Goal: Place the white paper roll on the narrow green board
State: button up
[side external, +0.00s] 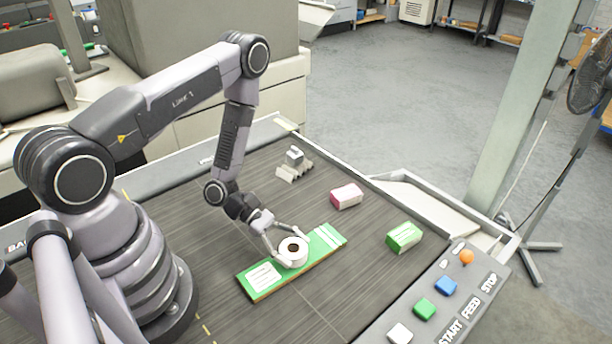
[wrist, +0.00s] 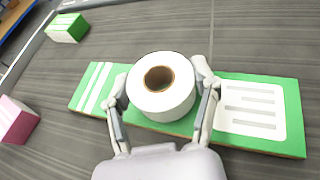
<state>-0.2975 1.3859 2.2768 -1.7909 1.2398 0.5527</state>
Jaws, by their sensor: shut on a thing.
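The white paper roll (side external: 293,250) has a brown core and is upright, with its round end facing up. In the wrist view the roll (wrist: 162,86) is between the two fingers of my gripper (wrist: 161,95), which is shut on it. The narrow green board (side external: 262,281) lies flat on the dark table, with white stripes at one end and a white label at the other. The board (wrist: 206,132) shows directly beneath the roll, near its middle. I cannot tell whether the roll touches the board. My gripper (side external: 284,246) also shows in the side view.
A green and white box (side external: 404,237), a pink and white box (side external: 346,196) and a grey object on a ridged stand (side external: 294,164) are on the dark table (side external: 180,215). A button panel (side external: 447,300) is at the front right. The table around the board is mostly clear.

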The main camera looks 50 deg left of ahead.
jog(key=shift+f, duration=0.15)
jog(key=o, duration=1.2)
